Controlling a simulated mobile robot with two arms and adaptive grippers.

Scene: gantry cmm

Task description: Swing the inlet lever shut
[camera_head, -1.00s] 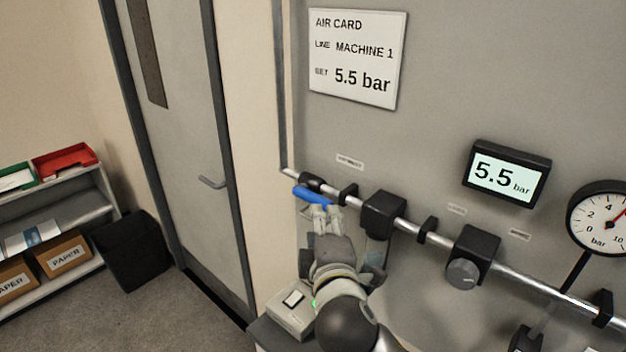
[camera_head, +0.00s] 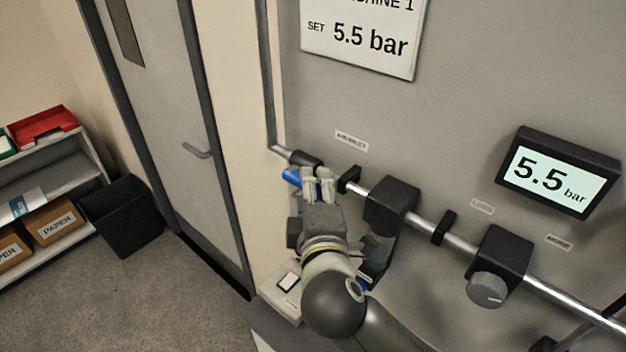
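The blue inlet lever (camera_head: 292,177) is at the left end of the wall pipe, just below a black valve body (camera_head: 305,159). Only a short part of the lever shows; the rest is hidden behind my gripper. My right gripper (camera_head: 317,174) is in front of the pipe, its fingertips just right of the visible blue. My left gripper is not in view.
The silver pipe (camera_head: 460,243) runs down to the right, with black blocks and a grey knob (camera_head: 487,290). A display (camera_head: 558,173) reads 5.5 bar. A card (camera_head: 362,40) says SET 5.5 bar. A door (camera_head: 160,120), bin (camera_head: 122,217) and shelf are at left.

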